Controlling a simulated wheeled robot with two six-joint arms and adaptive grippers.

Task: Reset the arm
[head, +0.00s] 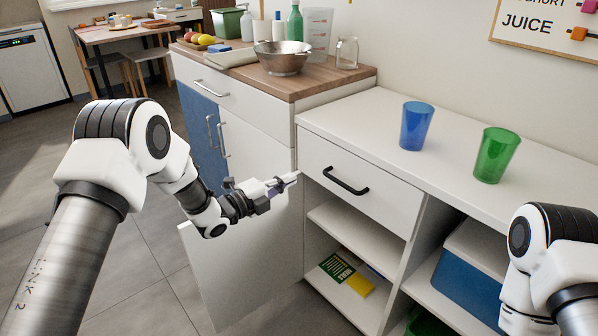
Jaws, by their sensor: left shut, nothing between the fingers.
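My left arm comes in from the left and reaches toward the cabinets. Its gripper (286,182) is shut and empty, in the air in front of the white low cabinet. It is left of the black drawer handle (346,181) and apart from it. It overlaps the top edge of an open white door (245,255) in the picture; I cannot tell how close they are. Part of my right arm shows at the right edge, and its gripper is out of view.
A blue cup (416,126) and a green cup (496,155) stand upright on the white countertop (375,118). A metal colander (283,58) sits on the wooden counter (235,72). Open shelves below hold a green-and-yellow packet (346,273) and a blue-and-white box (468,279).

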